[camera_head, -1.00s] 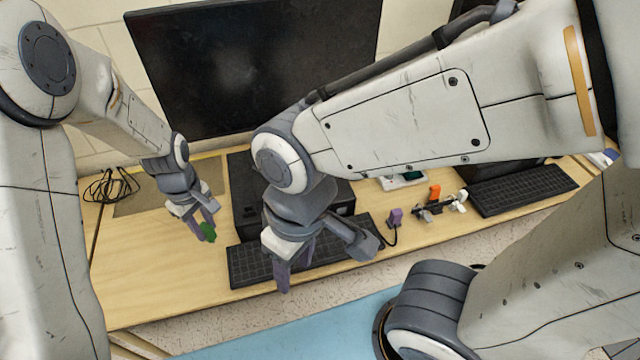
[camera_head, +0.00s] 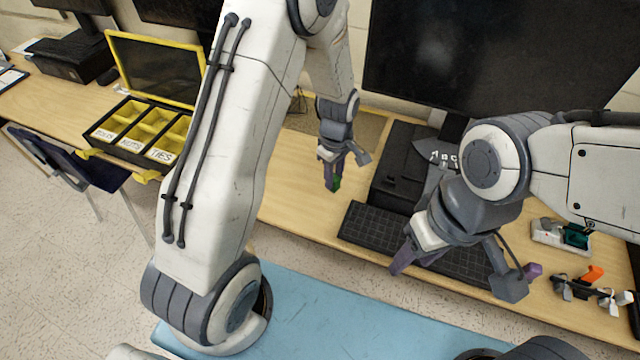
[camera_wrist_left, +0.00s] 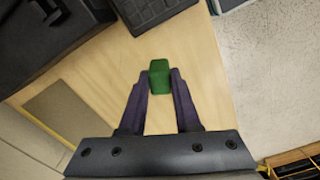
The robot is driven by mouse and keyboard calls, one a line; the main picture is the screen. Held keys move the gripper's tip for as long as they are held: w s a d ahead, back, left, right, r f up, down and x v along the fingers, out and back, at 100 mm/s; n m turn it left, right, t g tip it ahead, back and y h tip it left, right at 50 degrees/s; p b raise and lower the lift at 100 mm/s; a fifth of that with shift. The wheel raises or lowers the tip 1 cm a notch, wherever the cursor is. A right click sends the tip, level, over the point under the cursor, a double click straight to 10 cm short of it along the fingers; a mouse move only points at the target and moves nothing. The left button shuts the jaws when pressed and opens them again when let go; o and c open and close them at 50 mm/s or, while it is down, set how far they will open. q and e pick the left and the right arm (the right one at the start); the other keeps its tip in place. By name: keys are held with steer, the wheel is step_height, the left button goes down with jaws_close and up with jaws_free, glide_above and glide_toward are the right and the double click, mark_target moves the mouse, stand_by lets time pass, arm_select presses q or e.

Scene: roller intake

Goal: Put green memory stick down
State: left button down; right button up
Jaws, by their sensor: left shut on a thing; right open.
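The green memory stick (camera_wrist_left: 160,77) is held between the two purple fingertips of my left gripper (camera_wrist_left: 159,92) in the left wrist view, with bare wood behind it. In the head view the left gripper (camera_head: 333,176) is over the desk (camera_head: 290,205), left of the keyboard, and a bit of the green stick (camera_head: 337,182) shows at its tips. I cannot tell whether the stick touches the desk. My right gripper (camera_head: 450,270) is open and empty in front of the keyboard, its fingers wide apart.
A black keyboard (camera_head: 372,228) and a black computer case (camera_head: 398,170) are right of the left gripper. A compartment box (camera_head: 120,150) with yellow bins and labels stands at the left. A drone (camera_head: 592,290) and a purple stick (camera_head: 532,271) are at the right.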

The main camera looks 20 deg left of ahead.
arm_select(q)
steer(key=shift+a+f+p, duration=0.2)
steer(key=shift+a+f, duration=0.55)
steer(key=shift+f, duration=0.35)
steer(key=shift+a+f+p, duration=0.2)
steer(key=shift+a+f, duration=0.5)
steer(key=shift+f, duration=0.45)
steer(key=shift+a+f+p, duration=0.2)
steer(key=shift+a+f, duration=0.55)
steer(key=shift+f, duration=0.35)
steer(key=shift+f, duration=0.15)
steer(key=c, duration=0.6)
jaws_free()
